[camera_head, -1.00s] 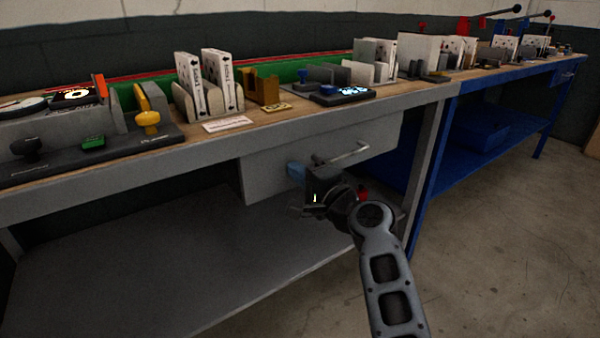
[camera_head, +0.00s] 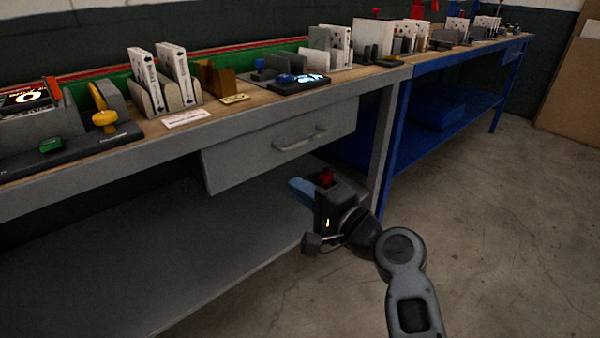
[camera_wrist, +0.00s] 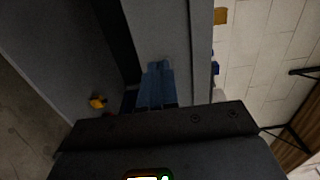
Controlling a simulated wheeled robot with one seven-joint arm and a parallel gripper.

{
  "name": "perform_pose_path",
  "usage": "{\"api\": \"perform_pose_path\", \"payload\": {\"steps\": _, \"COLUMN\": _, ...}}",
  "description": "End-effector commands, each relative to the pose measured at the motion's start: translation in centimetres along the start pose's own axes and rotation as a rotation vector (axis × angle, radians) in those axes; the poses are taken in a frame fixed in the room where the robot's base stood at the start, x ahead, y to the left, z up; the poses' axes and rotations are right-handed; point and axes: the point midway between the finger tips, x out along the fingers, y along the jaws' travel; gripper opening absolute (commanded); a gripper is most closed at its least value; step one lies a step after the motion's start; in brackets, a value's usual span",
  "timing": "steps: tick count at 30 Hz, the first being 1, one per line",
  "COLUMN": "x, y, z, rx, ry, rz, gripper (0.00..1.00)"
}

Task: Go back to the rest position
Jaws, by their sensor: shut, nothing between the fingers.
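My gripper (camera_head: 298,188) is in the head view, in front of the grey workbench (camera_head: 215,130) and just below its drawer (camera_head: 285,142). Its blue fingers point left and are together with nothing between them. In the wrist view the blue fingers (camera_wrist: 156,86) lie side by side at the middle. The drawer appears shut, and its bar handle (camera_head: 300,139) is apart from the fingers, above them.
White filter boxes (camera_head: 172,75) stand in holders on the bench top. A dark device with a yellow knob (camera_head: 104,118) is at the left. A blue bench (camera_head: 395,140) adjoins at the right. Open concrete floor (camera_head: 490,220) lies to the right.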

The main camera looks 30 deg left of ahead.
Motion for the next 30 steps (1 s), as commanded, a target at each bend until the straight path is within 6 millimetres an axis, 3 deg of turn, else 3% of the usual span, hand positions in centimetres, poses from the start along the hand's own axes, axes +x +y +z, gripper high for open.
{"api": "perform_pose_path", "payload": {"steps": 7, "x": -0.5, "y": 0.4, "z": 0.0, "rx": -0.002, "ry": 0.007, "rz": 0.004, "gripper": 0.00}}
{"api": "perform_pose_path", "payload": {"steps": 11, "x": -2.6, "y": 3.0, "z": -0.3, "rx": -0.023, "ry": 0.061, "rz": 0.033, "gripper": 0.00}}
{"api": "perform_pose_path", "payload": {"steps": 14, "x": -6.0, "y": 6.6, "z": -0.4, "rx": -0.062, "ry": 0.142, "rz": 0.079, "gripper": 0.00}}
{"api": "perform_pose_path", "payload": {"steps": 21, "x": -16.6, "y": 14.5, "z": 0.6, "rx": -0.203, "ry": 0.365, "rz": 0.227, "gripper": 0.00}}
{"api": "perform_pose_path", "payload": {"steps": 25, "x": -22.6, "y": 17.4, "z": 2.1, "rx": -0.289, "ry": 0.468, "rz": 0.316, "gripper": 0.00}}
{"api": "perform_pose_path", "payload": {"steps": 30, "x": -30.4, "y": 19.6, "z": 4.9, "rx": -0.409, "ry": 0.586, "rz": 0.438, "gripper": 0.00}}
